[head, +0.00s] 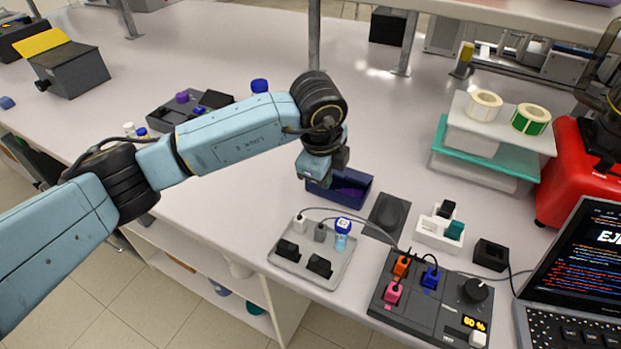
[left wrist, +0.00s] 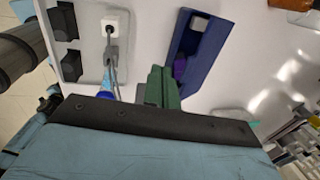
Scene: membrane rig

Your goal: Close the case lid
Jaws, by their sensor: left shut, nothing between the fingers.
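A dark blue open-topped box (head: 352,189), apparently the case, stands on the bench just beyond the grey tray. It also shows in the left wrist view (left wrist: 186,92), with a purple piece (left wrist: 180,66) inside. I cannot make out a separate lid. My left gripper (head: 322,176) is over the box's left end in the head view, partly hiding it. In the left wrist view its green fingers (left wrist: 159,84) are together and empty, beside the box. Whether they touch it is unclear. My right gripper is not in view.
A grey tray (head: 338,278) with plugs and a blue-capped vial (head: 342,236) lies in front of the box. A dark pad (head: 388,214), a control panel (head: 420,305) and a laptop (head: 575,280) are to the right.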

